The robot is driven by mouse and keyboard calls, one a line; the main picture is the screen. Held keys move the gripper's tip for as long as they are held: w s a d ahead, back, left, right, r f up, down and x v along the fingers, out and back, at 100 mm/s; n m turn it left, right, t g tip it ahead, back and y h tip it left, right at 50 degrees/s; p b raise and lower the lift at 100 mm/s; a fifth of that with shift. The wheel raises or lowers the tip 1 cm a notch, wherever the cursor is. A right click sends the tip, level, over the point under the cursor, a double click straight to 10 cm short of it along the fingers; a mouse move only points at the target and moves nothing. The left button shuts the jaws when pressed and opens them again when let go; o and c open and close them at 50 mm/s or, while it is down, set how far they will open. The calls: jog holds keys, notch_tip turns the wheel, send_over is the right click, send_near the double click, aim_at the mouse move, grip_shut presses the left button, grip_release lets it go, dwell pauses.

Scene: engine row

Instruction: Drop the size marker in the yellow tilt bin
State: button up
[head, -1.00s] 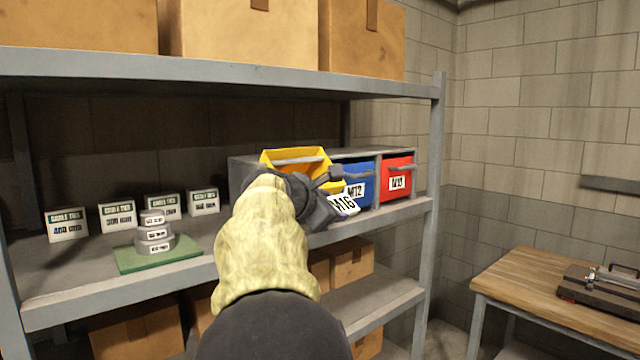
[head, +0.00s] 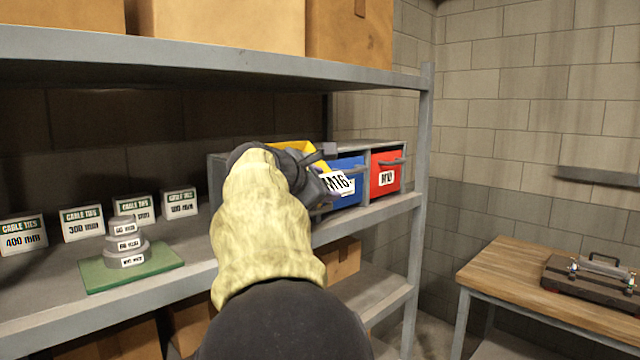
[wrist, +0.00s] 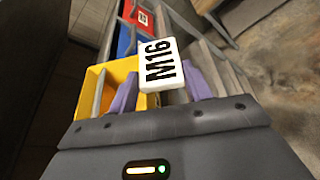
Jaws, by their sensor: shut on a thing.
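The size marker (head: 337,182), a white tag reading M16, is in my gripper (head: 318,180). In the wrist view the marker (wrist: 161,64) sits between the purple fingers of my gripper (wrist: 164,88), its label facing the camera. The yellow tilt bin (head: 318,151) is tipped open in the rack, mostly hidden behind my gripper in the head view. In the wrist view the yellow bin (wrist: 92,92) lies left of the marker, with its open inside partly visible. The marker is beside the bin's edge and appears above it; the exact gap is unclear.
The blue bin (head: 349,194) and the red bin (head: 388,172) stand shut right of the yellow one. The upper shelf (head: 200,62) runs above the bins. Left on the shelf are cable tie boxes (head: 81,223) and grey stacked discs on a green plate (head: 95,278).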

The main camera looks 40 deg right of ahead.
jog(key=shift+w, duration=0.1)
jog(key=w+p, duration=0.1)
jog(key=p, duration=0.1)
jog(key=w+r+p, duration=0.1)
jog(key=w+p, duration=0.1)
jog(key=w+r+p, duration=0.1)
jog(key=w+p, duration=0.1)
jog(key=p, duration=0.1)
jog(key=shift+w+a+r, duration=0.2)
jog(key=shift+w+a, duration=0.05)
jog(key=shift+a, duration=0.05)
jog(key=w+r+p, duration=0.1)
jog(key=p, duration=0.1)
jog(key=w+p, duration=0.2)
jog(key=shift+r, duration=0.35)
jog(key=shift+w+a+p, duration=0.1)
jog(key=shift+w+p, duration=0.4)
jog(key=shift+p, duration=0.05)
jog(key=o, duration=1)
jog(key=shift+o, duration=0.2)
